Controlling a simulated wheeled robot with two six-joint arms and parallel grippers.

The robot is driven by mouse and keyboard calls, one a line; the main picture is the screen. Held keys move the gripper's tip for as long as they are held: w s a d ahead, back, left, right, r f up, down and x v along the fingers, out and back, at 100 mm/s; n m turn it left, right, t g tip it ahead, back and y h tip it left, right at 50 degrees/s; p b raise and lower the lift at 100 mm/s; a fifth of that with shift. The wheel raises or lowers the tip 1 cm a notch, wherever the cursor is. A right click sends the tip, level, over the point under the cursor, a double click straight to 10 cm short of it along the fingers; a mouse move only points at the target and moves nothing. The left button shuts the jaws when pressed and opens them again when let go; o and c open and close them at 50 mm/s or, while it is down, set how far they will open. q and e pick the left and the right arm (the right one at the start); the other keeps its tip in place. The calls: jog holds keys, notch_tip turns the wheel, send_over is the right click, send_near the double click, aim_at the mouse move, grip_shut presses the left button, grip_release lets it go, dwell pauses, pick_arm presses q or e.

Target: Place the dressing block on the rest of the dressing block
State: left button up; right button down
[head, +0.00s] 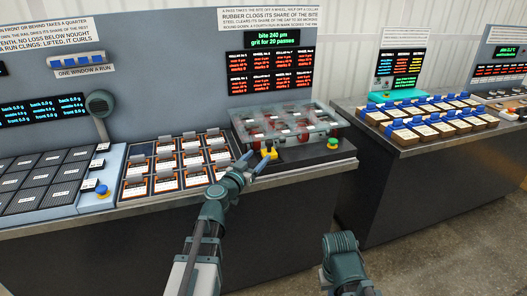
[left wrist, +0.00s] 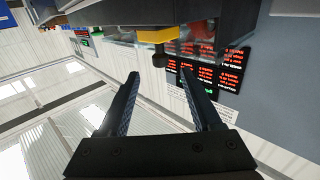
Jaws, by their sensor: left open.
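A small yellow piece with a dark knob (head: 269,153) stands at the front left edge of the machine with the clear cover (head: 290,122). I cannot tell whether it is the dressing block or its rest. It also shows in the left wrist view as a yellow piece (left wrist: 158,35), beyond the fingers and apart from them. My left gripper (head: 259,161) is open and close in front of it. Its fingers (left wrist: 158,88) are spread with nothing between them. No separate dressing block can be made out. My right gripper is out of view.
A green button (head: 333,143) sits at the machine's right front corner. A tray of orange-edged cells (head: 175,166) lies to its left, with a blue knob (head: 102,190) farther left. Blue-topped blocks (head: 433,114) fill the right bench. A floor gap separates the benches.

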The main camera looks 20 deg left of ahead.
pick_arm(q)
jog(key=s, duration=0.4)
jog(key=shift+a, duration=0.4)
jog(key=shift+d, duration=0.1)
jog(key=s+d+f+m+g+h, duration=0.2)
jog(key=s+d+f+g, duration=0.15)
jog(key=d, duration=0.35)
jog(key=s+d+f+m+g+h, duration=0.1)
jog(key=s+d+f+g, duration=0.15)
jog(key=d+f, duration=0.35)
jog(key=s+d+f+m+g+h, duration=0.2)
jog(key=s+d+f+g, duration=0.15)
jog(key=d, duration=0.55)
jog(key=s+a+f+n+g+y, duration=0.1)
jog(key=s+f+g+y, duration=0.3)
jog(key=s, duration=0.3)
jog(key=s+a+f+n+g+y, duration=0.2)
jog(key=s+f+g+y, duration=0.2)
jog(key=s, duration=0.4)
jog(key=shift+f+y, duration=0.4)
jog(key=shift+y, duration=0.5)
jog(key=shift+g, duration=0.25)
